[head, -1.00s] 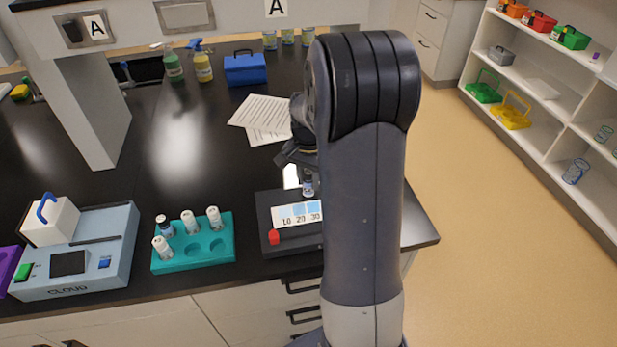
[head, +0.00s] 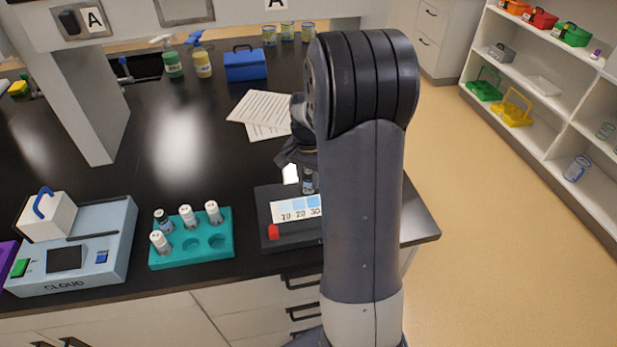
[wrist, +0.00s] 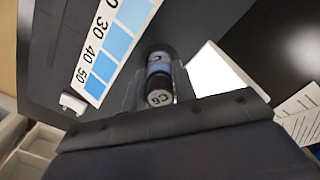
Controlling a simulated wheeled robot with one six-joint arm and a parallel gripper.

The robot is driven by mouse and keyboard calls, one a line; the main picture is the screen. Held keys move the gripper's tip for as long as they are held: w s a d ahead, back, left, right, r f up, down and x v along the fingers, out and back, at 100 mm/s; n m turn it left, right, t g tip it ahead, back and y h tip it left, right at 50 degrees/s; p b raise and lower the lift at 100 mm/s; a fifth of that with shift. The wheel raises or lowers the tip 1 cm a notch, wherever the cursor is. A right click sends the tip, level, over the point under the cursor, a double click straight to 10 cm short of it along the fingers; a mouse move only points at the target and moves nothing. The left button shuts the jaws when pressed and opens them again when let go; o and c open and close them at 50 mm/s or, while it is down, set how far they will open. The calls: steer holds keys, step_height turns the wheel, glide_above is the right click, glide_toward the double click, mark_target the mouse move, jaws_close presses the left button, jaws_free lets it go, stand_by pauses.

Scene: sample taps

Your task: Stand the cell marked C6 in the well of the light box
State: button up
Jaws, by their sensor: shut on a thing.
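The light box (head: 262,218) is a dark box with a blue scale card (head: 296,208), a red knob and a bright white panel (head: 290,174), which also shows in the wrist view (wrist: 215,72). My gripper (wrist: 158,88) is shut on the cell marked C6 (wrist: 159,97), a small vial with a pale cap and a dark blue label. The cell (head: 308,182) is upright, over the box beside the panel. A dark round edge shows around its far end in the wrist view; I cannot tell whether its base is seated in the well. My arm hides the box's right part.
A teal rack (head: 213,250) with several vials stands left of the box. A grey-blue device marked CLOUD (head: 110,250) is further left. Papers (head: 262,112) lie behind the box. Spray bottles and a blue toolbox (head: 245,66) stand at the back. The bench's right edge is close.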

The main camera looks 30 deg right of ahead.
steer(key=shift+s+f, duration=0.1)
steer(key=shift+f, duration=0.1)
steer(key=o, duration=0.9)
steer(key=shift+s+f, duration=0.1)
steer(key=shift+s, duration=0.05)
steer(key=shift+c, duration=1.1)
steer(key=shift+o, duration=0.6)
steer(key=shift+a, duration=0.1)
